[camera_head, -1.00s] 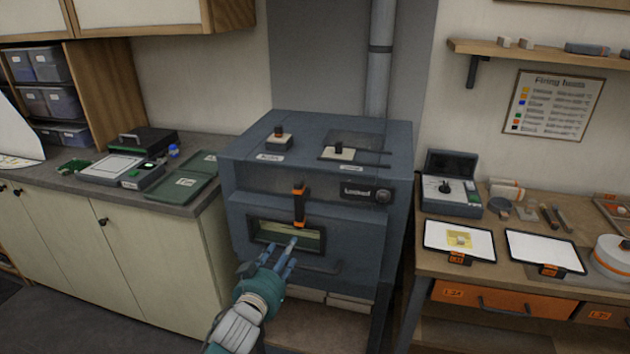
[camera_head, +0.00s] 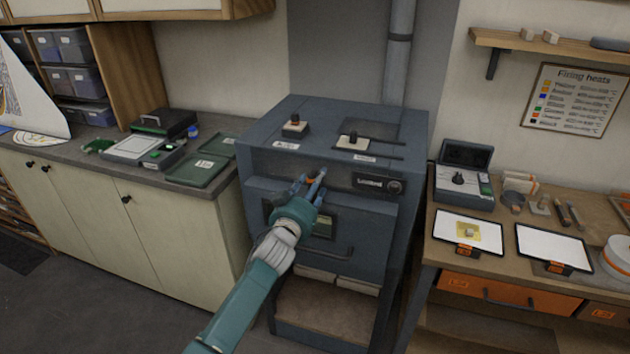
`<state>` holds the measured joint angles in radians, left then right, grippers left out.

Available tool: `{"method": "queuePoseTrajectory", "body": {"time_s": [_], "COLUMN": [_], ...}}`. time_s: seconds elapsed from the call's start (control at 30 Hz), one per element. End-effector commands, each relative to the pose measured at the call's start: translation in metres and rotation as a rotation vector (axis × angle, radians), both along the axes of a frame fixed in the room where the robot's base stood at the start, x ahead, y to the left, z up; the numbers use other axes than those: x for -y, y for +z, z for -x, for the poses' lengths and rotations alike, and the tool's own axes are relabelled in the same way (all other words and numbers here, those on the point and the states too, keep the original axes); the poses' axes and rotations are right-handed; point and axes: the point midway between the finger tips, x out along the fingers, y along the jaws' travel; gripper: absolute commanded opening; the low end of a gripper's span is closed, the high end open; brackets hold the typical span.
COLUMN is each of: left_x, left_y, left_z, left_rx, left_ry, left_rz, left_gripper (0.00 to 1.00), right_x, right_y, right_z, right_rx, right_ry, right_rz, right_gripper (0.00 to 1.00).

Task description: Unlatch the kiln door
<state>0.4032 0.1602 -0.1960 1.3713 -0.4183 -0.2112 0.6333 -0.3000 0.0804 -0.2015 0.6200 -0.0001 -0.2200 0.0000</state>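The grey-blue kiln (camera_head: 270,160) stands in the middle, its door (camera_head: 375,235) closed, with a dark handle bar (camera_head: 325,255) and a small window (camera_head: 323,227). The display (camera_head: 369,183) on its front appears to read "Locked". My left gripper (camera_head: 308,184) is at the top of the door. Its fingers are on either side of the orange-topped latch (camera_head: 310,181), which is mostly hidden behind them. I cannot tell whether they press on it. My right gripper is not in view.
A counter (camera_head: 90,165) with trays and a green-lidded box is on the left. A wooden workbench (camera_head: 450,262) with two white tablets and a control box (camera_head: 463,188) is close on the right. The floor at the front left is clear.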

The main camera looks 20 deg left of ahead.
Motion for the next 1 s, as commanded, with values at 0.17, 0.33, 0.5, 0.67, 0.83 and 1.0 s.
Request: {"method": "queuePoseTrajectory", "body": {"time_s": [0.17, 0.33, 0.5, 0.67, 0.83, 1.0], "left_x": [0.001, 0.001, 0.001, 0.001, 0.001, 0.002], "left_y": [0.0, 0.0, 0.0, 0.0, -0.001, -0.003], "left_z": [-0.005, -0.005, -0.005, -0.005, -0.006, -0.016], "left_rx": [0.001, 0.0, 0.0, 0.0, 0.0, 0.001], "left_ry": [-0.001, -0.001, -0.001, -0.001, -0.001, -0.001], "left_rz": [0.0, 0.0, 0.0, 0.0, -0.005, -0.04], "left_gripper": [0.48, 0.48, 0.2, 0.0, 0.0, 0.0], "right_x": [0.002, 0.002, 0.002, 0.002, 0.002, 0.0], "right_y": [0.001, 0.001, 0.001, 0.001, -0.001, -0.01], "right_z": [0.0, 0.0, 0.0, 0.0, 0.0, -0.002], "right_rx": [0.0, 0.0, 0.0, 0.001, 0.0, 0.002], "right_ry": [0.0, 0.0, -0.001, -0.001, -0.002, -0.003], "right_rz": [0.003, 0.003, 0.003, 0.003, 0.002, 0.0], "right_gripper": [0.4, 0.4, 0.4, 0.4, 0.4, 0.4]}}
